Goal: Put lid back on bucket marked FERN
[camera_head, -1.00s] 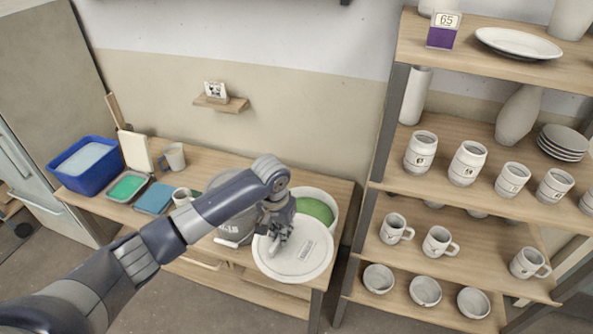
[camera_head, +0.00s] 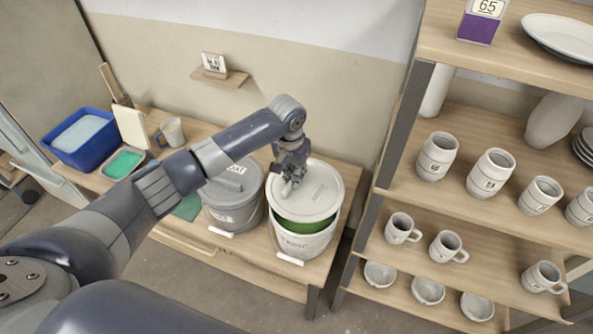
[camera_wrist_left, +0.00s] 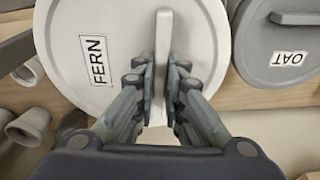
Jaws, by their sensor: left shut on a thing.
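My left gripper (camera_head: 288,186) is shut on the upright handle of a round white lid (camera_head: 318,190). The left wrist view shows the fingers (camera_wrist_left: 163,85) on both sides of the handle, and the lid (camera_wrist_left: 75,25) bears the label FERN (camera_wrist_left: 95,61). The lid is over the white bucket (camera_head: 302,243). A strip of green glaze (camera_head: 308,228) shows at the front between lid and rim, so the lid does not cover it there. Whether the back edge touches the rim is hidden. My right gripper is not in view.
A grey bucket (camera_head: 233,212) stands close on the left, with a grey lid marked OAT (camera_wrist_left: 289,59). A blue tub (camera_head: 80,140), a green tray (camera_head: 124,163) and a mug (camera_head: 171,131) are further left. A shelf of pottery (camera_head: 470,210) stands on the right.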

